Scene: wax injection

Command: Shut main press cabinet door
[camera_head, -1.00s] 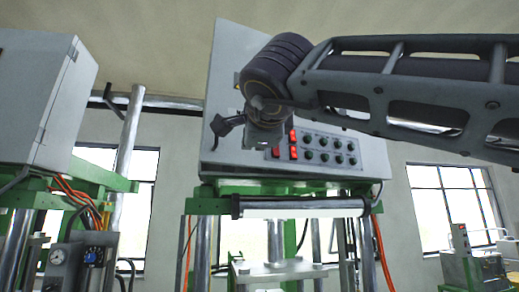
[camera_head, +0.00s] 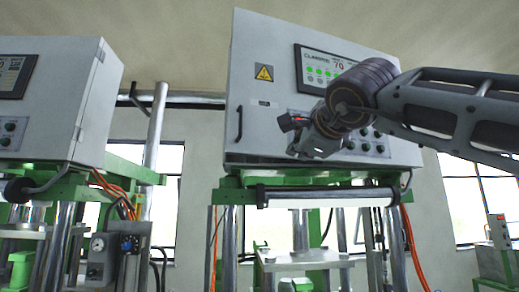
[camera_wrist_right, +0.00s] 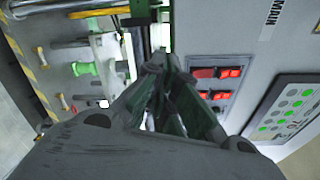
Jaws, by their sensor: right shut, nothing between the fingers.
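The main press cabinet (camera_head: 262,108) is a grey box on a green frame in the middle of the head view. Its front door has a dark vertical handle (camera_head: 239,122) near the left edge, and the door face looks about flush with the box; a small gap cannot be ruled out. My right gripper (camera_head: 295,135) is in front of the lower middle of the door, right of the handle, shut and empty. In the wrist view its fingers (camera_wrist_right: 155,68) converge beside red switches (camera_wrist_right: 230,72) and a MAIN label (camera_wrist_right: 270,25). Contact cannot be told. My left gripper is not in view.
A lit display (camera_head: 322,70) and a yellow warning sign (camera_head: 264,72) are on the cabinet front. A second grey cabinet (camera_head: 75,100) stands at left. A horizontal roller (camera_head: 325,198) and press posts are below. Open space lies between the cabinets.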

